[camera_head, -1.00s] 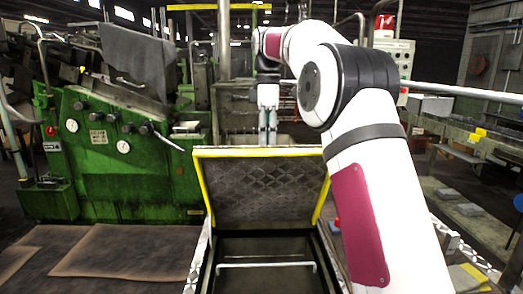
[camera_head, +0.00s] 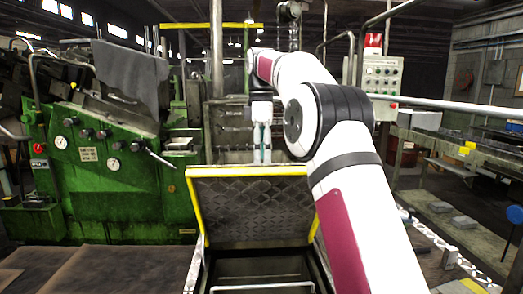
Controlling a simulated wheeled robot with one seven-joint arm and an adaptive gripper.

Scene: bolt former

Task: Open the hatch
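The hatch (camera_head: 250,210) is a dark diamond-plate lid with yellow edges. It stands raised and tilted up at the far side of the floor opening, with its patterned face towards me. The opening (camera_head: 262,270) below it shows dark, with a pale bar (camera_head: 262,288) across it. My gripper (camera_head: 262,147) points down just behind the hatch's top edge. Its fingers are small, and their lower ends are close to or hidden by that edge. I cannot tell whether it touches the hatch or whether the fingers are apart.
A green machine (camera_head: 125,195) with gauges and levers stands at the left. A control box (camera_head: 382,73) with a red lamp stands behind my arm. A long metal rail (camera_head: 450,108) and benches lie at the right. Brown mats (camera_head: 75,272) cover the floor at front left.

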